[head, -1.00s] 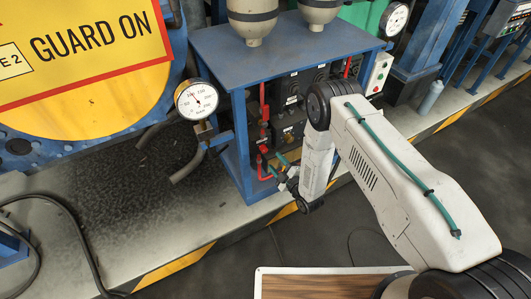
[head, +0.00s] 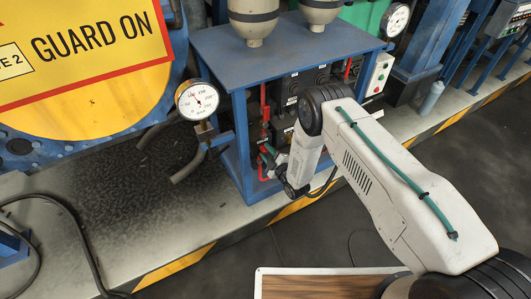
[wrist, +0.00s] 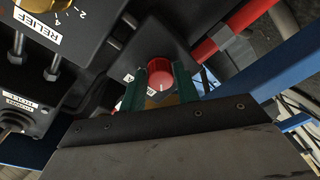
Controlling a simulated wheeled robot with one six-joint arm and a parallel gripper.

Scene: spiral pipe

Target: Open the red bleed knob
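The red bleed knob (wrist: 160,73) shows in the wrist view as a round red cap with a white mark, above a brass-coloured part on a dark panel. My gripper (wrist: 160,78) has its two green fingers apart, one at each side of the knob as seen from the wrist. I see no clear closing on it, and I cannot tell how far the tips reach along it. In the head view my gripper (head: 265,155) is at the front of the blue stand, beside red pipework. The knob cannot be made out there.
The blue stand (head: 275,55) has a dark panel under its top. A brass knob (wrist: 45,8) by a RELIEF label and a red pipe (wrist: 245,18) lie close to my gripper. A dial gauge (head: 197,101) stands left. Open floor (head: 480,180) lies right.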

